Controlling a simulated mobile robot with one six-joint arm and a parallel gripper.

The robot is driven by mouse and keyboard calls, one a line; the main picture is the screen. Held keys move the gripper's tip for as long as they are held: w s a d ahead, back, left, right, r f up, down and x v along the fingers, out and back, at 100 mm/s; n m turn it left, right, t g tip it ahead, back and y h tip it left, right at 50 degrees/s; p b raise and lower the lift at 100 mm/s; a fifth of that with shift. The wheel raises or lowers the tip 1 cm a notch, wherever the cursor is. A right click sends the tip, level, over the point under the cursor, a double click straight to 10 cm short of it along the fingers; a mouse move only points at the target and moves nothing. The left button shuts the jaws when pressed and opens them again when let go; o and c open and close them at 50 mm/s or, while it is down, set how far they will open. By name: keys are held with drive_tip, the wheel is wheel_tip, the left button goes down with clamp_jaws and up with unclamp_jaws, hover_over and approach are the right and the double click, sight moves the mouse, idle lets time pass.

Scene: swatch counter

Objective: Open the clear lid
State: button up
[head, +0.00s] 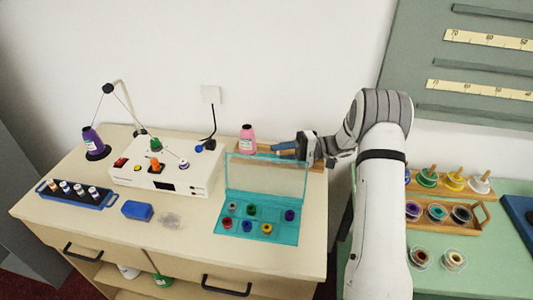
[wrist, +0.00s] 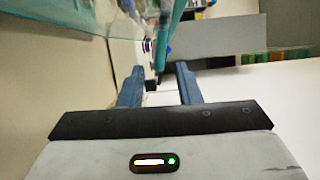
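The clear lid (head: 265,177) stands raised, roughly upright, along the back edge of the teal box (head: 292,236). The box is open at the top and holds several coloured spools. My gripper (head: 282,150) is behind the lid's upper right part, its fingers pointing left. In the wrist view, the gripper (wrist: 158,84) has its two blue fingers apart with nothing clearly held between them. A teal-edged clear panel, which looks like the lid (wrist: 112,40), shows at the upper left there. I cannot tell whether a finger touches the lid.
A pink spool (head: 248,139) stands on a wooden rack behind the lid. A white winding machine (head: 172,178) is to the left, with a blue block (head: 137,211) in front. A green table (head: 480,255) with spool racks is at right. The counter's front right is clear.

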sight(268, 155)
drive_tip(key=shift+s+a+p, duration=0.15)
drive_tip(key=shift+s+a, duration=0.05)
drive_tip(key=shift+a, duration=0.7)
drive_tip(key=shift+s+a+p, duration=0.15)
drive_tip(key=shift+s+a, duration=0.05)
drive_tip(key=shift+a, duration=0.7)
drive_tip(key=c, duration=0.6)
clamp_jaws()
